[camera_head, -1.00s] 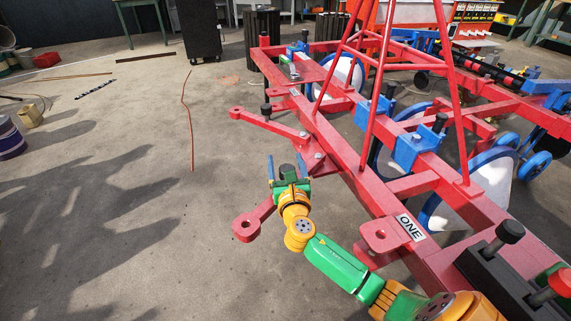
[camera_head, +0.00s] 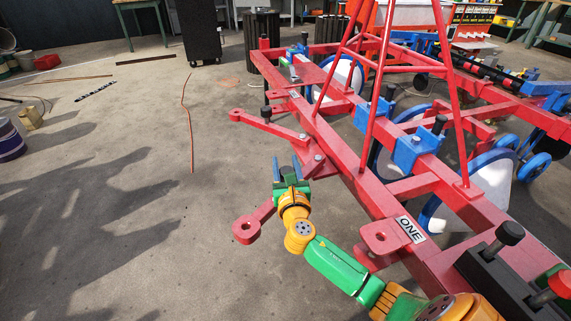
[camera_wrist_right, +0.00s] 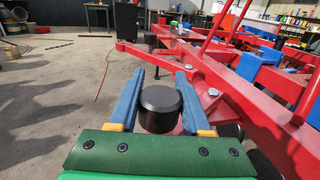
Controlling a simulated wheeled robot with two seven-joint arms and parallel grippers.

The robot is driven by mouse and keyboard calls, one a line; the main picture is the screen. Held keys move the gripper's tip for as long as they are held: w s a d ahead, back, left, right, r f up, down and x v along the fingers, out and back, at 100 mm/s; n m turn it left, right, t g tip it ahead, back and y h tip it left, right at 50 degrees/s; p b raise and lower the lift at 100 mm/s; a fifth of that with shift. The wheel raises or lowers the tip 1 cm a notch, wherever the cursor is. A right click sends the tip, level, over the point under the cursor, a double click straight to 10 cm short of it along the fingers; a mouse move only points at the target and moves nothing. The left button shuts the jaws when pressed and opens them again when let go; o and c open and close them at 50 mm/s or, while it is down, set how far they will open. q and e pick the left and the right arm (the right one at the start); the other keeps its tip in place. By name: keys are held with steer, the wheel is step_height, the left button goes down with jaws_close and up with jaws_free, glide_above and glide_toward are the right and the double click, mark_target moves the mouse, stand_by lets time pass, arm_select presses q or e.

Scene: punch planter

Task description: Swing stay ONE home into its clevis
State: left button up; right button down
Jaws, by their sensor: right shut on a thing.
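A red stay with an eye at its free end (camera_head: 246,229) sticks out to the left of the red frame. It runs up under my right gripper (camera_head: 286,166) toward a bolted joint on the frame. My right gripper's blue fingers are shut on a black round knob (camera_wrist_right: 160,103), which shows between them in the wrist view. How the knob joins the stay is hidden by the gripper. The red clevis (camera_head: 386,236) with a hole stands on the frame by the white ONE label (camera_head: 411,228), right of the stay's eye. My left gripper is not in view.
A second red stay (camera_head: 270,124) with an eye sticks out left, farther up the frame. Red slanting tubes (camera_head: 373,110) and blue brackets (camera_head: 415,150) stand on the frame. Black blocks with knobs (camera_head: 490,270) lie lower right.

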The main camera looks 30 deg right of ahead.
stand_by(0.8)
steer(key=shift+s+d+r+p, duration=0.1)
steer(key=shift+s+p, duration=0.1)
steer(key=shift+p, duration=0.1)
steer(key=s+n+y, duration=0.1)
steer(key=s+n+t+y+p, duration=0.1)
steer(key=shift+d+y, duration=0.3)
steer(key=shift+y, duration=0.1)
steer(key=shift+s+d+n+y, duration=0.1)
steer(key=shift+s+n+y, duration=0.35)
steer(key=shift+y, duration=0.35)
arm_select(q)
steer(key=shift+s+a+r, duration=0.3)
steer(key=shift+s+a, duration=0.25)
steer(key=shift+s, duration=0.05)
arm_select(e)
steer(key=shift+w, duration=0.1)
steer(key=shift+c, duration=1.8)
jaws_free()
